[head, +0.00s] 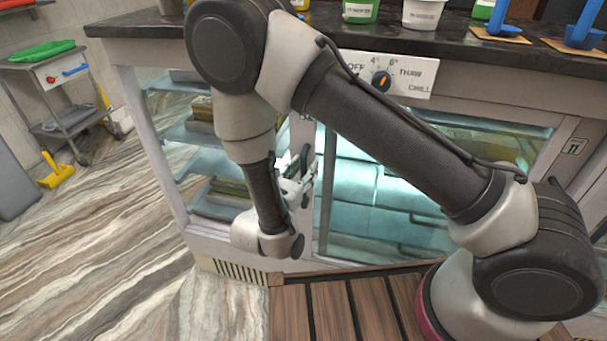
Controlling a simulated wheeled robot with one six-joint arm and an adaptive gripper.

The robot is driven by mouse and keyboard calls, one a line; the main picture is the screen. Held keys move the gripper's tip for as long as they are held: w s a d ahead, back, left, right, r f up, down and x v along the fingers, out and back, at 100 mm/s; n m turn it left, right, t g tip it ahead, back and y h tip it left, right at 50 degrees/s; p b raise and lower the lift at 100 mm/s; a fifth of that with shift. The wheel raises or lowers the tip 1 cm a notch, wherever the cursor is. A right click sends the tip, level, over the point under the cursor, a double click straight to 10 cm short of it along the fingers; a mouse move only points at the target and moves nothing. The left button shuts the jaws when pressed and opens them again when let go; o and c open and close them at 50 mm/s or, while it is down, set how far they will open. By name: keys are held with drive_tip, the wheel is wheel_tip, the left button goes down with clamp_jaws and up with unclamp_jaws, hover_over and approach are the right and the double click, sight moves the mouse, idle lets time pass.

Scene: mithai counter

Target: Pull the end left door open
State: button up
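The counter's glazed front (385,185) shows in the head view, lit pale teal inside. Its left part is largely hidden behind my arm, so I cannot tell for sure where the end left door's edges and handle are. An upright frame bar (326,190) stands just right of my gripper. My gripper (303,172) is in front of the left part of the glass, pointing toward the counter. Its dark fingers are small and partly overlapped by my arm. I cannot tell whether they are open, shut, or touching a handle.
A dial panel (385,75) sits under the dark countertop (135,22), which carries tubs and blue scoops (500,22). Boxes (203,108) rest on shelves inside the left end. A slatted wooden mat (345,310) lies in front. A trolley (65,95) and open marble floor are at left.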

wheel_tip(320, 180, up, 8)
drive_tip(key=shift+r, duration=0.25)
